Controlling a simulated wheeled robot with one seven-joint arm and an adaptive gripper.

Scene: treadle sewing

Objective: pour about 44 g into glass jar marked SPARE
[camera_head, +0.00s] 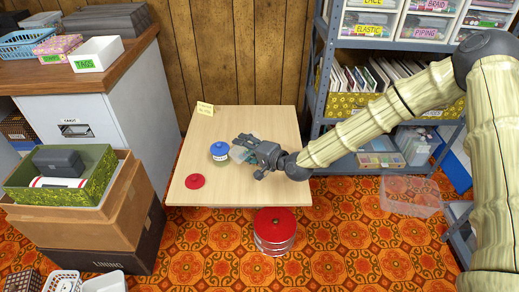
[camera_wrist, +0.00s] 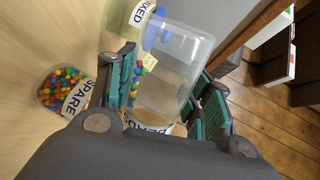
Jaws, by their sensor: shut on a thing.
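My gripper (camera_head: 244,146) is over the middle of the small table, shut on a clear container (camera_wrist: 174,75). In the wrist view the container lies across between the fingers and looks tilted, with a few coloured beads near its wall. The glass jar marked SPARE (camera_wrist: 64,92) stands open on the table beside the left finger, with many coloured beads in it. I cannot make it out in the head view. A label reading BEADS (camera_wrist: 150,127) shows partly behind my gripper; I cannot tell whether it is on the held container.
A red lid (camera_head: 195,181) and a small card (camera_head: 205,108) lie on the table (camera_head: 270,188). A shelf rack (camera_head: 312,75) stands at the right.

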